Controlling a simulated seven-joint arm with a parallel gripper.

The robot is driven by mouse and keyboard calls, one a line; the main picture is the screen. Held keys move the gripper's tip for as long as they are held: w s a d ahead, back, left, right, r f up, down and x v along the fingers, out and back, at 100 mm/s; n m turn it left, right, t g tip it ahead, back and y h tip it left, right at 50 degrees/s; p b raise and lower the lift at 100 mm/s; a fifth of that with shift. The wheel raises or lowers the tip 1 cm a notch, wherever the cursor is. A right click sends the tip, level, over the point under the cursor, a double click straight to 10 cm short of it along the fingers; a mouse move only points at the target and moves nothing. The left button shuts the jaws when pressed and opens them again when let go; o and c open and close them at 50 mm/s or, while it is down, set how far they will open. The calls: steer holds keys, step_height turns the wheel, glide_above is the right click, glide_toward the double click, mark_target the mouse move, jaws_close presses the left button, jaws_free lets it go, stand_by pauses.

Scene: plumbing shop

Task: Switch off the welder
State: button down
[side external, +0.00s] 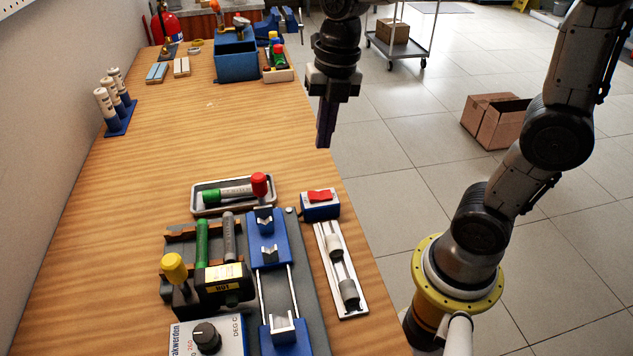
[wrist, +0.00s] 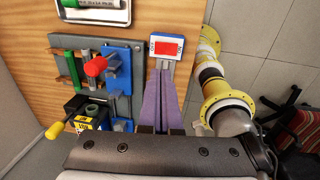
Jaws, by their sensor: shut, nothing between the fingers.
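The welder is a black block with a yellow "HOT" label (side external: 222,273) and a yellow-knobbed handle, at the front of the bench. Its control box (side external: 207,337) has a black dial and "DEG C" markings. A small blue and white box with a red rocker switch (side external: 320,197) stands near the bench's right edge; the switch also shows in the wrist view (wrist: 166,48). I cannot tell which way the rocker is tilted. My gripper (side external: 325,143) is shut and empty, pointing down, above and behind the switch box. Its purple fingers (wrist: 160,78) appear just below the box in the wrist view.
A blue clamp slide (side external: 268,240) with a red-knobbed lever (side external: 260,183) stands left of the switch. A white rail (side external: 341,275) with two grey cylinders lies in front of it. The middle of the bench is clear.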

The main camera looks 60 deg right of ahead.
mark_target(316, 196)
steer(key=f, duration=0.7)
steer(key=w+a+f, duration=0.1)
steer(key=f, duration=0.3)
steer(key=shift+f, duration=0.25)
steer(key=shift+w+a+f, duration=0.1)
steer(key=shift+a+f, duration=0.05)
steer(key=shift+f, duration=0.05)
steer(key=shift+d, duration=0.2)
steer(key=shift+s+d+r, duration=0.15)
steer(key=shift+s+d, duration=0.3)
steer(key=shift+s, duration=0.2)
steer(key=shift+r, duration=0.15)
step_height(316, 196, up, 14)
steer(key=w+a, duration=0.1)
